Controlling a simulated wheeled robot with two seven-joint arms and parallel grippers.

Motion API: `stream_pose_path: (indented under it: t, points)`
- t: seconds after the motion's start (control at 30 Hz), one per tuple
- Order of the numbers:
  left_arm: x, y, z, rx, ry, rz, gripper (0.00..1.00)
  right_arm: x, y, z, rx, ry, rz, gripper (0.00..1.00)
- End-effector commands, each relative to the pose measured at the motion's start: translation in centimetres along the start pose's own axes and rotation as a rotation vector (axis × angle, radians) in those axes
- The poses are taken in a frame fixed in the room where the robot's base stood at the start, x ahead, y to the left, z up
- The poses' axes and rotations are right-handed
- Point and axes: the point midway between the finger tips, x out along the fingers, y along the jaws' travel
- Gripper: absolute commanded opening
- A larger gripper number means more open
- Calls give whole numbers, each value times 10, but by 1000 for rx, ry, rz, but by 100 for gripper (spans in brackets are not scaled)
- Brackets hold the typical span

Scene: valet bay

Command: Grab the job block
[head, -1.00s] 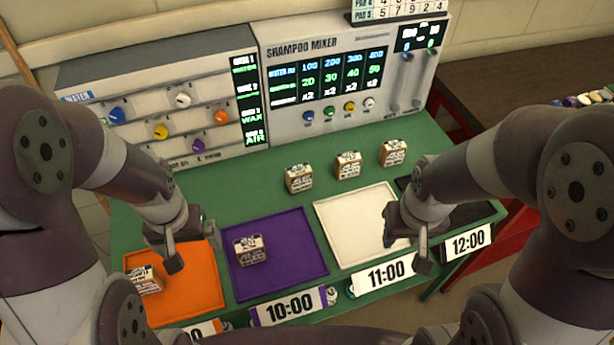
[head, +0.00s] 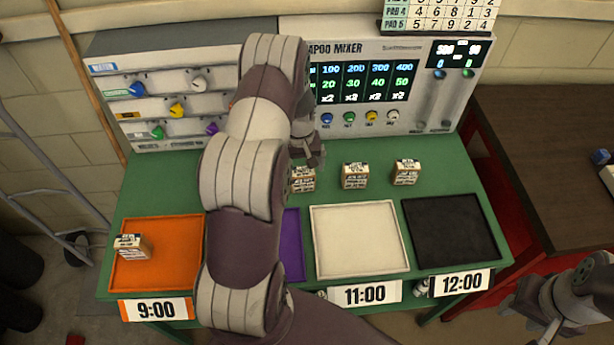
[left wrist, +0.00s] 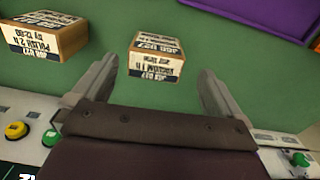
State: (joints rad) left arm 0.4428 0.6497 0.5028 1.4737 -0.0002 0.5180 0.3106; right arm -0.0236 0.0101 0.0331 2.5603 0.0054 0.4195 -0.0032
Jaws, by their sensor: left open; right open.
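Three wood-and-white labelled job blocks stand in a row on the green table: a left block (head: 302,180), a middle block (head: 355,176) and a right block (head: 406,172). My left gripper (head: 308,156) is open above the left block, partly covering it. In the left wrist view a block reading "vacuum 1 h" (left wrist: 155,57) lies ahead between the open fingers (left wrist: 157,85), apart from them. A second block there reads "polish 2 h by 12:00" (left wrist: 45,38). Another block (head: 131,247) sits on the orange mat (head: 180,262). My right gripper (head: 540,312) is open and empty, lower right.
The white mat (head: 360,240) and black mat (head: 452,232) are bare. My left arm hides most of the purple mat (head: 291,245). The shampoo mixer (head: 400,85) stands behind the blocks. A brown table (head: 550,140) is at the right.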

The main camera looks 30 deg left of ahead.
Motion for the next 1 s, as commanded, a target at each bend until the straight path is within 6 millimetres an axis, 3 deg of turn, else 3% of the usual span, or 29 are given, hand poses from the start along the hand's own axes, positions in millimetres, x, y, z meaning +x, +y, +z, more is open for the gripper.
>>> stream_pose_path:
  t: [0.4,0.63,0.8,1.0]
  points:
    - [59,-2,-7,2,2,0,100,-20,0,-2,0,0,0,43]
    - [62,-2,-7,2,4,0,100,-19,0,-2,0,-1,0,43]
    - [62,-2,-7,2,3,0,45,-19,0,-2,0,-1,0,43]
    - [62,-2,-8,2,3,0,45,-19,0,-2,0,0,0,43]
